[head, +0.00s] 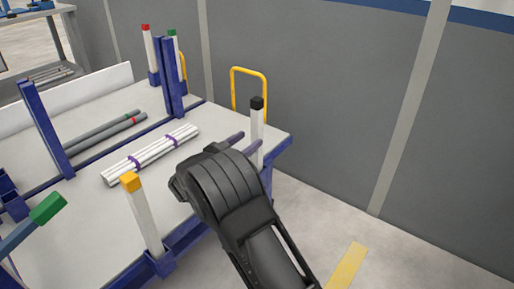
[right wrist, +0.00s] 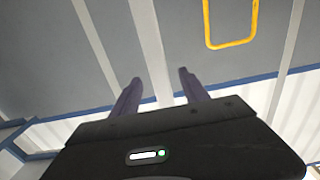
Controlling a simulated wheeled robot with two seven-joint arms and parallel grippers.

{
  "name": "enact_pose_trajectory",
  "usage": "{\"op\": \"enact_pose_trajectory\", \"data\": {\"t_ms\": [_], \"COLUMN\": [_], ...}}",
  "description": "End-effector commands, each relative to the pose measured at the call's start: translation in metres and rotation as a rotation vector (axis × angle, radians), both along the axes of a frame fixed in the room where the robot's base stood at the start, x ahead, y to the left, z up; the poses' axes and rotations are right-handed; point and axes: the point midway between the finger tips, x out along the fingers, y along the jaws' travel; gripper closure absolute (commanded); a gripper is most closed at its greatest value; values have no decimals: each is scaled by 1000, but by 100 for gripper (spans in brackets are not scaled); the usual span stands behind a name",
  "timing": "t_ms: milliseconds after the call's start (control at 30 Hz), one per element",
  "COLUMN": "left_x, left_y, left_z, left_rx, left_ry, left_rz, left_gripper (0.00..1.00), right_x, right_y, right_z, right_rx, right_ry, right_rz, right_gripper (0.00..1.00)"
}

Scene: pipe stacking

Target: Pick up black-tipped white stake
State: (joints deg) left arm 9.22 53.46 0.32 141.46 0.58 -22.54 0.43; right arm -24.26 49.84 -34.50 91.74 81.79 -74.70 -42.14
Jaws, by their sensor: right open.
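The black-tipped white stake (head: 257,123) stands upright at the right corner of the cart, its black cap on top. My right gripper (head: 249,139) is open beside the stake's upper part, with its two dark fingers pointing toward it. In the right wrist view, the white stake (right wrist: 150,45) runs down between the two spread fingers of the gripper (right wrist: 160,76). The black tip does not show there. I cannot tell whether a finger touches the stake. My left gripper is not in view.
The cart's flat top (head: 85,225) holds a bundle of white pipes (head: 150,155) and grey pipes (head: 105,132). A yellow handle (head: 249,70) rises behind, before the grey wall.

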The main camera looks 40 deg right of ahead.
Motion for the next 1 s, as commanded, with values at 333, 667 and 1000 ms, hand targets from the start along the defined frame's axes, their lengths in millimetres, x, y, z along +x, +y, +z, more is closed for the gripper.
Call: {"op": "enact_pose_trajectory", "data": {"t_ms": [333, 667, 1000], "left_x": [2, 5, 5], "left_y": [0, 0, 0], "left_z": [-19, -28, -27], "left_rx": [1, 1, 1], "left_ry": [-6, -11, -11], "left_rz": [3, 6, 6], "left_gripper": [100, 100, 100], "right_x": [5, 14, 14], "right_y": [-23, -51, -50], "right_z": [-5, -1, -1], "right_rx": [-1, -1, 0], "right_ry": [-2, 0, 0], "right_rz": [-2, 0, 0], "right_gripper": [47, 47, 47]}}
